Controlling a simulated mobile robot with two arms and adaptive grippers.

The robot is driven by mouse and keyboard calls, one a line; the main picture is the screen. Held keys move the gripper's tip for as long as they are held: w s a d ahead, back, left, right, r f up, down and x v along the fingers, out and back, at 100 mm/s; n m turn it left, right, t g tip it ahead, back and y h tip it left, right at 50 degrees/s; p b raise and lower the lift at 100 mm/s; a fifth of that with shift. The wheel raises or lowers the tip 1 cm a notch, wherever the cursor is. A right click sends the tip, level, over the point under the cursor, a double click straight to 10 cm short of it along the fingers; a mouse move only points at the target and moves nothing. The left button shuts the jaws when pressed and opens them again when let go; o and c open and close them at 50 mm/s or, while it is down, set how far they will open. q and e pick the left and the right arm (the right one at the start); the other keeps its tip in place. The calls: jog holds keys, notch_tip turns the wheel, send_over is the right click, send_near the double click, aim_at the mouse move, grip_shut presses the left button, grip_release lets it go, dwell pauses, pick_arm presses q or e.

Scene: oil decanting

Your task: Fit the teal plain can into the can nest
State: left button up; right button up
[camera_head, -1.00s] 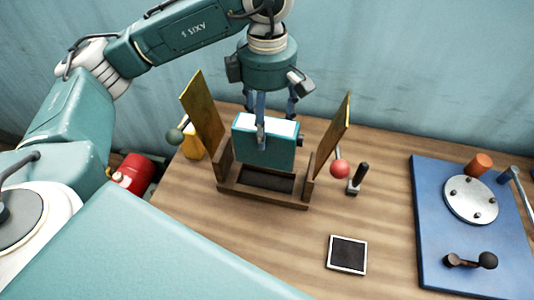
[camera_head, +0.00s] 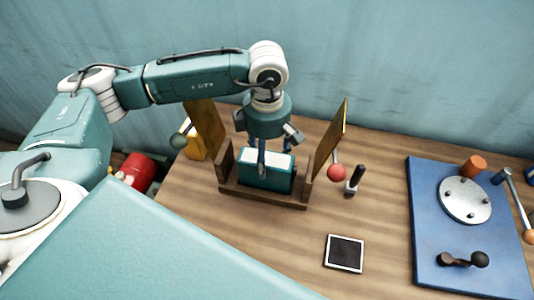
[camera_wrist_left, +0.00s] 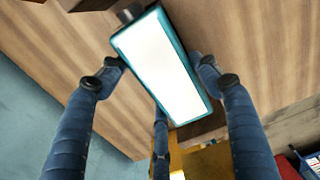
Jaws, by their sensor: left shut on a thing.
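The teal plain can (camera_head: 268,179), a box with a white top, is upright between the wooden side walls of the can nest (camera_head: 262,197). Its lower edge is behind the nest's front rim, so I cannot tell whether it rests on the nest floor. My left gripper (camera_head: 263,155) is above the nest, shut on the can from above. In the left wrist view the can's white top (camera_wrist_left: 165,68) lies between the blue fingers of my left gripper (camera_wrist_left: 158,82). My right gripper is in neither view.
Tilted yellowish panels stand left (camera_head: 206,125) and right (camera_head: 330,140) of the nest. A red ball knob (camera_head: 336,173) and a black-handled stub (camera_head: 354,180) are to its right. A dark framed pad (camera_head: 345,253) lies in front. A blue plate with fittings (camera_head: 430,225) is at right.

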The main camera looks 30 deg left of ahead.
pick_arm(q)
jog(key=o, duration=1.9)
jog(key=shift+o, duration=0.2)
